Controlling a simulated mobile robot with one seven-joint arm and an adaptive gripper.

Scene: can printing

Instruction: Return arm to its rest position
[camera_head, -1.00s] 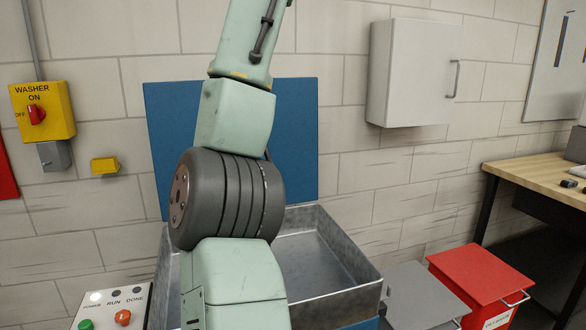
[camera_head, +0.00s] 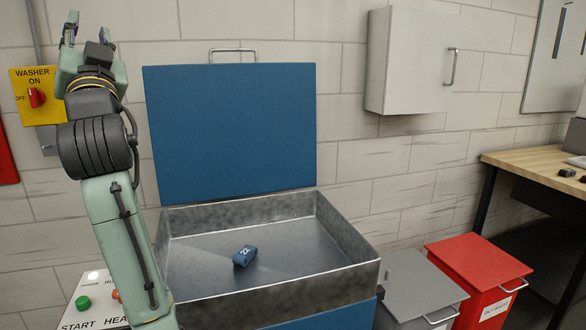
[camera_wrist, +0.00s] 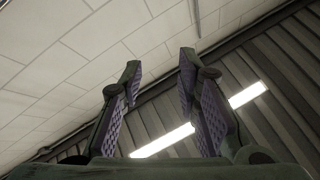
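My gripper (camera_head: 70,30) is at the upper left of the head view, raised and pointing up in front of the wall. In the wrist view my gripper (camera_wrist: 160,85) shows two fingers well apart with nothing between them, and the ceiling behind. My arm rises from the bottom left of the head view, in front of the control panel.
An open washer basin (camera_head: 330,235) with its blue lid (camera_head: 230,130) up holds a small blue block (camera_head: 244,256). A yellow washer switch (camera_head: 45,105) is behind my arm. A panel with a green button (camera_head: 83,303) stands below. Grey (camera_head: 425,290) and red (camera_head: 480,270) bins stand right.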

